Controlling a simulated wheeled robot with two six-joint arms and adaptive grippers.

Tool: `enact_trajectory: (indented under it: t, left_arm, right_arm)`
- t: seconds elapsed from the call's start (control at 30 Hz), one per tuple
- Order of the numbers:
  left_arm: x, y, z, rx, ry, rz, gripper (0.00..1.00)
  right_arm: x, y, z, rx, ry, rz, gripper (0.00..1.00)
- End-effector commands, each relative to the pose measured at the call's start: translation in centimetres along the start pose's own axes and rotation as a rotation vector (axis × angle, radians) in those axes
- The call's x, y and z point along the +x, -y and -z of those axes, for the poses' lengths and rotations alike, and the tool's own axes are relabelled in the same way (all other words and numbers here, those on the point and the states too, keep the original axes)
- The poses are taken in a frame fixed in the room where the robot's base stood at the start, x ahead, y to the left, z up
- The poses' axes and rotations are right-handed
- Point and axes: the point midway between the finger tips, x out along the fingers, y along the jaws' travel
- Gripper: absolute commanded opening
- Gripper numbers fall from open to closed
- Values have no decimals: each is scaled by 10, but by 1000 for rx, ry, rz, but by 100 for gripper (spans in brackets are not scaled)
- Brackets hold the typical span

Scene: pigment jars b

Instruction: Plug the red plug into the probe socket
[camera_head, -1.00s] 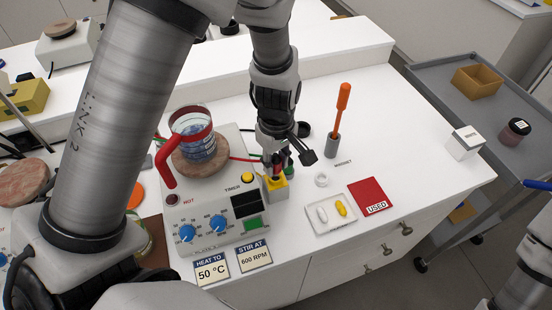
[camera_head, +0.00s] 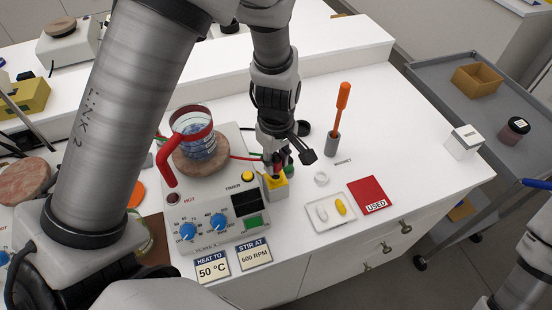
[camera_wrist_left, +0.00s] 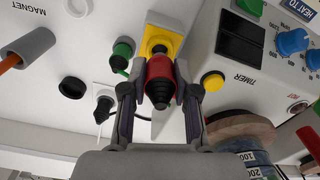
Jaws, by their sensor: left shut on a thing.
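The red plug (camera_wrist_left: 160,80) is between the two fingers of my left gripper (camera_wrist_left: 159,92), with its black ribbed tail towards the wrist camera. The gripper is shut on it. A yellow-topped socket block (camera_wrist_left: 172,33) lies right beyond the plug's front end, and a dark round opening shows partly on its face. In the head view the block (camera_head: 277,190) stands against the hotplate's right side, and my left gripper (camera_head: 275,165) is directly over it. The fingers hide most of the plug there. I cannot tell whether the plug's tip is inside the opening. My right gripper is not in view.
The hotplate (camera_head: 190,208) with a red-handled beaker (camera_head: 200,148) stands close left of the gripper. A green plug (camera_wrist_left: 122,50) sits beside the block. A white ring (camera_head: 321,179), a tray (camera_head: 318,222) and a red USED card (camera_head: 370,196) lie to the right.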

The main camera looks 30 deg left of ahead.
Motion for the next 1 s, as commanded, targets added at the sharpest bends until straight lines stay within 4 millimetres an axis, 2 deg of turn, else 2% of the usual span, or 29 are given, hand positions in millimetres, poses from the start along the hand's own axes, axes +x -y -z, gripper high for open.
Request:
enact_trajectory:
  t: [1.0]
  left_arm:
    - [26,0,0,0,0,0,0]
  right_arm:
    - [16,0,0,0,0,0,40]
